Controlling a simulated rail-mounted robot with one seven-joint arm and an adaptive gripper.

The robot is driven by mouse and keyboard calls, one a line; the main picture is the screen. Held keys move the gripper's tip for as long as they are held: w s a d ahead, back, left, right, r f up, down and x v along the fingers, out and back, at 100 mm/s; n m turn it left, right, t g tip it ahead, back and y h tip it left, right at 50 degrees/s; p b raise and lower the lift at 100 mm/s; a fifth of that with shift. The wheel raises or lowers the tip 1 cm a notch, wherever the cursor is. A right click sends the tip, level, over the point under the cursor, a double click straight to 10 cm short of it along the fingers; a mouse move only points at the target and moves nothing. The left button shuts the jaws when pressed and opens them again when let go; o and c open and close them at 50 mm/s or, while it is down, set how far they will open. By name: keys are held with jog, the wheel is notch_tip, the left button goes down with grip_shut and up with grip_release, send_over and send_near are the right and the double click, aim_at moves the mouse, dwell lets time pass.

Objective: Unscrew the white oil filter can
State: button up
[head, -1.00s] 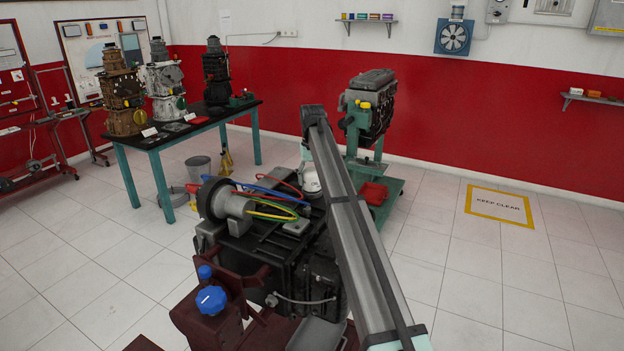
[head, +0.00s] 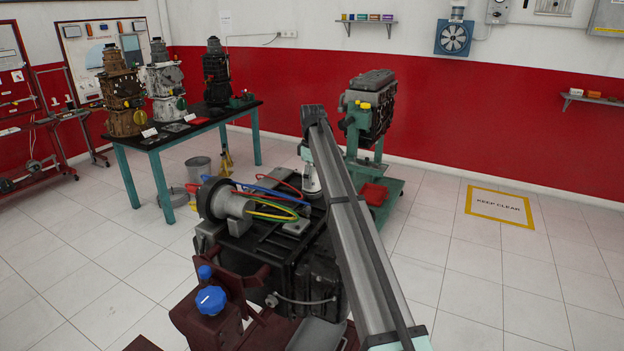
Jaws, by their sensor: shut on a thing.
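My arm's long grey link crosses the middle of the head view and covers part of the engine trainer (head: 262,243). Left of this link, my pale wrist points down at the trainer's far side. The dark body of my gripper (head: 312,194) shows only in small part at the wrist's lower end. Its fingertips are hidden behind the trainer's top and my arm. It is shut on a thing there. I cannot make out the white oil filter can; it is hidden at that spot.
A silver cylinder (head: 232,203) with coloured cables lies on the trainer's near top. A blue knob (head: 211,299) stands in front. Another engine on a green stand (head: 372,110) is close behind my arm. A table (head: 150,142) with engines stands back left. The right floor is clear.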

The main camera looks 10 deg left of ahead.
jog(key=shift+s+f+n, duration=0.1)
jog(key=shift+n, duration=1)
jog(key=shift+s+f+n, duration=0.1)
jog(key=shift+n, duration=1)
jog(key=o, duration=1.2)
jog(key=shift+w, duration=0.1)
jog(key=shift+c, duration=0.2)
jog(key=shift+r, duration=0.1)
jog(key=shift+w+r, duration=0.1)
jog(key=shift+r, duration=0.15)
notch_tip(320, 180, up, 12)
jog(key=shift+f, duration=0.25)
